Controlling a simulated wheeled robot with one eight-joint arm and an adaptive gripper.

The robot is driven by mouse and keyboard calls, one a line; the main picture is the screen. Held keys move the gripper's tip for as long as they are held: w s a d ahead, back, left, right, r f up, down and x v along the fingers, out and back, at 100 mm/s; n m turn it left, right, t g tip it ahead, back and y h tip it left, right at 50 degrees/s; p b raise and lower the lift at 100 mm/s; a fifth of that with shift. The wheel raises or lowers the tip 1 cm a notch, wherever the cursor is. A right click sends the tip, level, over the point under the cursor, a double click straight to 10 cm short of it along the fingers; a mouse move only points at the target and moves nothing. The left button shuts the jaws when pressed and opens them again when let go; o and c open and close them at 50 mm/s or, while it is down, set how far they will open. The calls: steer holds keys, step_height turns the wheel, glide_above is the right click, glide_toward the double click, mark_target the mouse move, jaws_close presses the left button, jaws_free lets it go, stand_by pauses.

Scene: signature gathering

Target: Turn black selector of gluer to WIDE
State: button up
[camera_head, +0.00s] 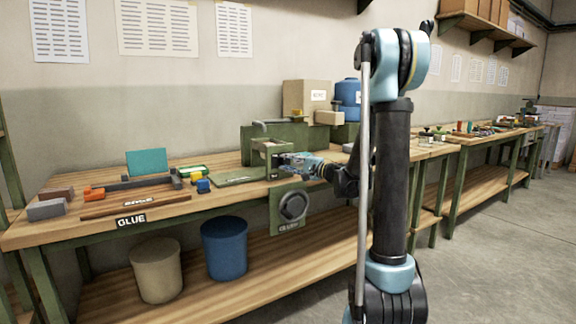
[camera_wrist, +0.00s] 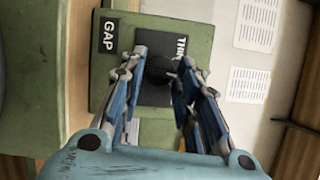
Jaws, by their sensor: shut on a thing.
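The gluer (camera_head: 310,131) is a green machine on the wooden bench in the head view. My gripper (camera_head: 283,160) reaches in from the right at its front. In the wrist view, my gripper (camera_wrist: 161,64) has its blue fingers on either side of the round black selector (camera_wrist: 158,70), and it is shut on it. The selector sits on a black plate on the green panel (camera_wrist: 200,42). A GAP label (camera_wrist: 108,35) is left of the plate, and the word THIN (camera_wrist: 181,46) shows at its right. No WIDE marking is visible. The fingers partly hide the selector and plate.
A green panel with a round dark dial (camera_head: 293,206) hangs at the bench's front edge. A cardboard box (camera_head: 305,98) and blue container (camera_head: 347,95) stand behind the gluer. Tools and blocks lie on the bench's left side. Two bins, one blue (camera_head: 224,250), stand below.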

steer(key=m, duration=0.1)
steer(key=m+t, duration=0.1)
steer(key=m, duration=0.1)
steer(key=m+y, duration=0.1)
steer(key=shift+s+f+m+t, duration=0.1)
steer(key=shift+f+m+t, duration=0.2)
steer(key=shift+f, duration=0.05)
steer(key=shift+a+m+t, duration=0.15)
steer(key=shift+m+t, duration=0.55)
steer(key=shift+m, duration=1.4)
steer(key=o, duration=1.1)
steer(key=shift+f, duration=0.1)
steer(key=shift+c, duration=0.2)
steer(key=v, duration=1.2)
steer(key=shift+a+f, duration=0.1)
steer(key=shift+f, duration=0.05)
